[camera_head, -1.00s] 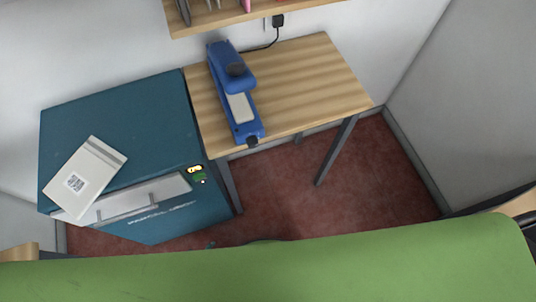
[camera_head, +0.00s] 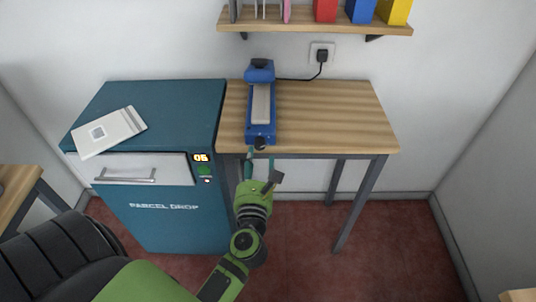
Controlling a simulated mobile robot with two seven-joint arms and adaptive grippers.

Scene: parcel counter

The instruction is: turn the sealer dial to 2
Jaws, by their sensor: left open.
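The blue sealer (camera_head: 261,103) stands on the wooden table, its long pale strip running front to back. A small dark round knob (camera_head: 259,143), which looks like the dial, is on its front end at the table's front edge. I cannot read any marks or setting on it. My left gripper (camera_head: 259,160) is open, its fingers pointing up just below and in front of that knob. I cannot tell whether a fingertip touches it. My right gripper is not in view.
The wooden table (camera_head: 334,116) is clear right of the sealer. A teal parcel drop cabinet (camera_head: 162,221) stands left, with a white parcel (camera_head: 109,131) on top. A black cord runs to a wall socket (camera_head: 321,53). A shelf (camera_head: 309,22) with colourful folders hangs above.

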